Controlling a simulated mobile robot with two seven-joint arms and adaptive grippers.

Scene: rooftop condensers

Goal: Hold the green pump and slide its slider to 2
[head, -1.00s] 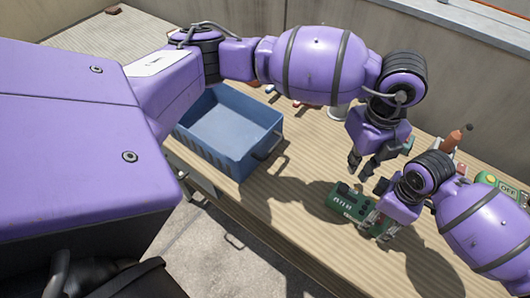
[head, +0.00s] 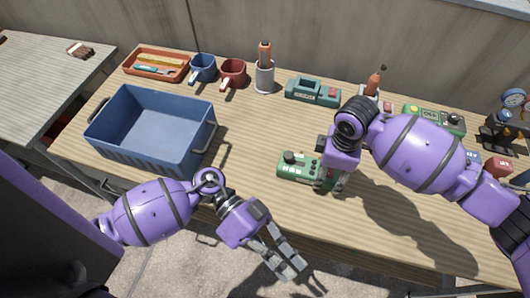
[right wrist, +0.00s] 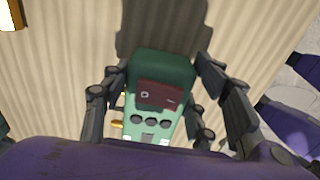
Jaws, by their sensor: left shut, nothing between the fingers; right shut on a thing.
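The green pump (head: 297,168) lies on the wooden bench in the head view, with a dark knob on its left part. My right gripper (head: 335,184) is shut on its right end from above. In the right wrist view the pump (right wrist: 160,66) sits between the two fingers, showing a dark red panel and a row of dark round buttons. The slider and its marks are too small or hidden to read. My left gripper (head: 286,264) is shut and empty, apart from the pump, low in front of the bench edge.
A blue crate (head: 105,133) stands at the left of the bench. Along the back are an orange tray (head: 183,72), blue mug (head: 203,69), red mug (head: 233,73), a grey holder (head: 264,77) and a teal device (head: 303,90). Another green device (head: 452,125) is behind my right arm.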

